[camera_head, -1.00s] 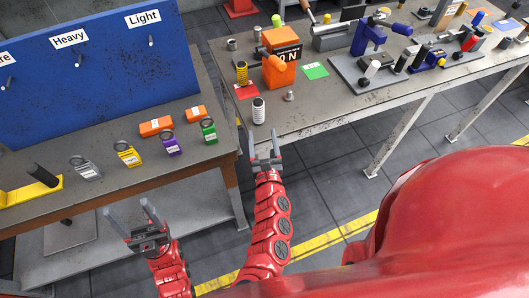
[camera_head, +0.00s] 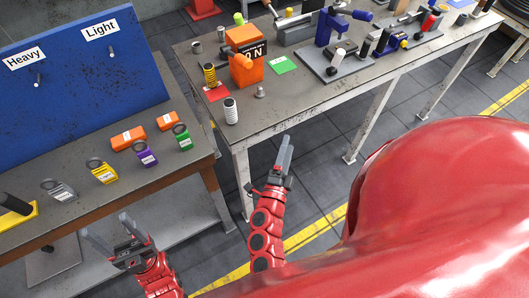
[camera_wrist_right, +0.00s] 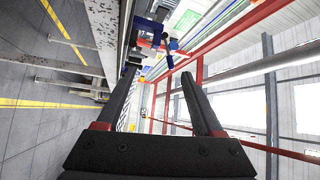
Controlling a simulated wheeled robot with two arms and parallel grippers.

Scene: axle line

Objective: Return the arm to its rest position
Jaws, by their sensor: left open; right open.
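My left gripper (camera_head: 117,240) is open and empty in front of the left bench, at the lower left of the head view. My right gripper (camera_head: 284,158) is seen nearly edge-on there, in front of the right bench and apart from it. In the right wrist view its two dark fingers (camera_wrist_right: 156,92) stand wide apart with nothing between them. Both red arms reach forward from the bottom of the head view.
The left bench (camera_head: 115,200) holds colored labelled blocks and a blue board (camera_head: 75,85). The right bench (camera_head: 290,120) carries a white spring (camera_head: 231,111), a yellow spring (camera_head: 209,75), an orange device (camera_head: 246,72) and a blue press (camera_head: 328,28). Open floor lies between right gripper and bench legs.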

